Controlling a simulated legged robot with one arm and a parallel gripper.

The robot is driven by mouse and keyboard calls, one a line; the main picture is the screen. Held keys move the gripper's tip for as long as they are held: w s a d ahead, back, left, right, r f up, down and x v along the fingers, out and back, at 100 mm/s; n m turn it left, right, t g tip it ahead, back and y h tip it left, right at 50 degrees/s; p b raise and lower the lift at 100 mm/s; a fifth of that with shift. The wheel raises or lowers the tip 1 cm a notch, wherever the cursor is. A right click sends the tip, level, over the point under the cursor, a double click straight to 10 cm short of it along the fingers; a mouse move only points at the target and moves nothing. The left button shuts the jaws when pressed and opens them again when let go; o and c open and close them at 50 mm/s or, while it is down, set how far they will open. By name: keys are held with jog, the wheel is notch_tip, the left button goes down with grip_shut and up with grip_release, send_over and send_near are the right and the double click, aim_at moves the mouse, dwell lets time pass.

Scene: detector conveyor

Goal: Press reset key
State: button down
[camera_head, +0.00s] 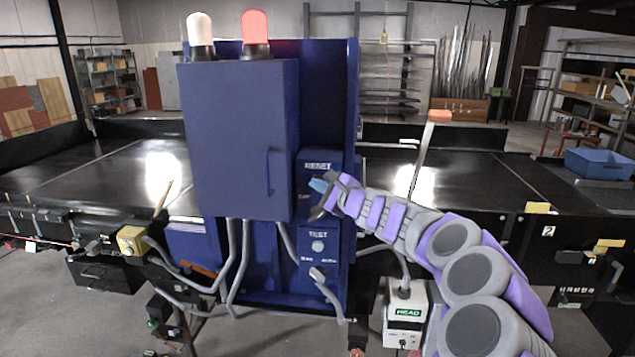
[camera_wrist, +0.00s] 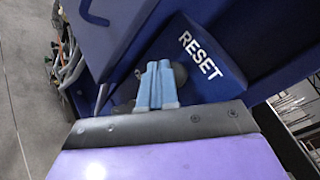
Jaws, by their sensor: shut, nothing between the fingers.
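The reset panel (camera_head: 318,165) is a dark blue box face with white RESET lettering on the right side of the blue cabinet. The same lettered panel (camera_wrist: 215,62) fills the upper right of the wrist view. A dark round reset key (camera_wrist: 180,73) shows just beside and behind my fingertips, partly hidden by them. My gripper (camera_wrist: 157,68) has its light blue fingers together and empty, with the tips at the key; I cannot tell whether they touch it. In the head view my gripper (camera_head: 318,186) is in front of the panel and hides the key.
A TEST panel (camera_head: 318,246) with a round button sits just below. The cabinet door with its handle (camera_head: 268,170) juts out to the left. A red lamp (camera_head: 255,30) and a white lamp (camera_head: 200,30) stand on top. Grey conduits (camera_head: 232,262) hang beneath.

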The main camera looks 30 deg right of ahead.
jog(key=shift+w+d+p, duration=0.25)
jog(key=shift+w+p, duration=0.1)
jog(key=shift+w, duration=0.05)
dwell(0.6)
jog(key=shift+s, duration=0.15)
jog(key=shift+s+a+b, duration=0.45)
jog(key=shift+s+b, duration=0.1)
jog(key=shift+s, duration=0.05)
dwell(0.3)
jog(key=shift+s+a+b, duration=0.55)
jog(key=shift+s+a, duration=0.2)
jog(key=shift+s, duration=0.3)
jog(key=shift+s+a+b, duration=0.55)
jog(key=shift+s+a, duration=0.15)
jog(key=shift+s, duration=0.3)
